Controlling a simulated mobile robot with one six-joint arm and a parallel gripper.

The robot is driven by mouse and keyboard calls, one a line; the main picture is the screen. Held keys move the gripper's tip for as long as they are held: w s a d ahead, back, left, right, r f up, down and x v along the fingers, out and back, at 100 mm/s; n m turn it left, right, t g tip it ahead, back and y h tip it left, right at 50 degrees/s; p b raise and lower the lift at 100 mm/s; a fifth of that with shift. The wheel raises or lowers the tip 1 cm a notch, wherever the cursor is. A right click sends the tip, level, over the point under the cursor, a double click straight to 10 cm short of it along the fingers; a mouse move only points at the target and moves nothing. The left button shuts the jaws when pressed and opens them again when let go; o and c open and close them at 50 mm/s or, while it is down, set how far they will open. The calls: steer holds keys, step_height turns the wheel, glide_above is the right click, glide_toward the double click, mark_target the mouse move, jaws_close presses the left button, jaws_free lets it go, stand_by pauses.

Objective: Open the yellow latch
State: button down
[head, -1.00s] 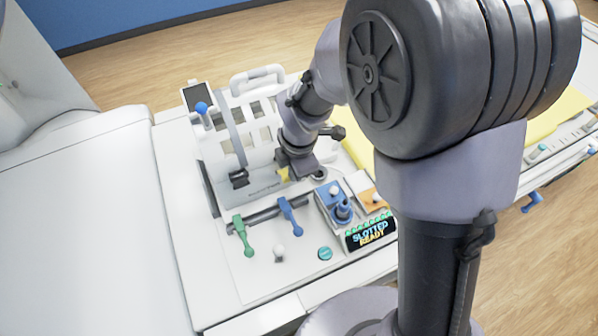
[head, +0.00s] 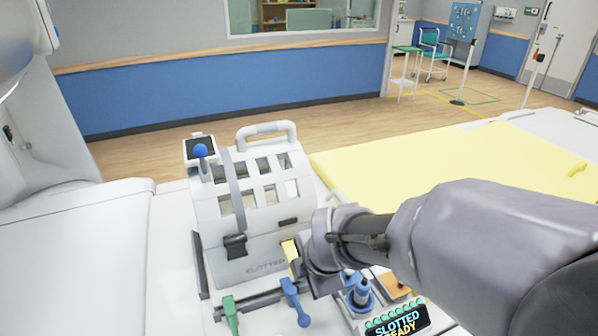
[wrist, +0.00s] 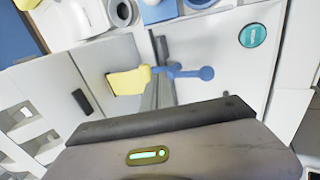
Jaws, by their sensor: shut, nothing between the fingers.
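The yellow latch (head: 290,250) is a small yellow tab low on the front of the white slotted housing (head: 262,228). Part of it is hidden behind my gripper in the head view. In the wrist view the yellow latch (wrist: 128,82) shows whole, apart from the dark front edge of my gripper (wrist: 165,121). My gripper (head: 318,282) is just right of the latch in the head view and is shut and empty. Its fingertips are hard to make out, and I cannot tell whether it touches the latch.
A green lever (head: 230,314) and a blue lever (head: 295,303) stand in front of the housing. A blue knob (head: 360,290) and a lit panel (head: 396,322) are to the right. A yellow pad (head: 450,165) lies behind my arm. A teal button (wrist: 253,35) shows in the wrist view.

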steer(key=shift+f+b, duration=0.4)
steer(key=shift+f, duration=0.1)
stand_by(0.4)
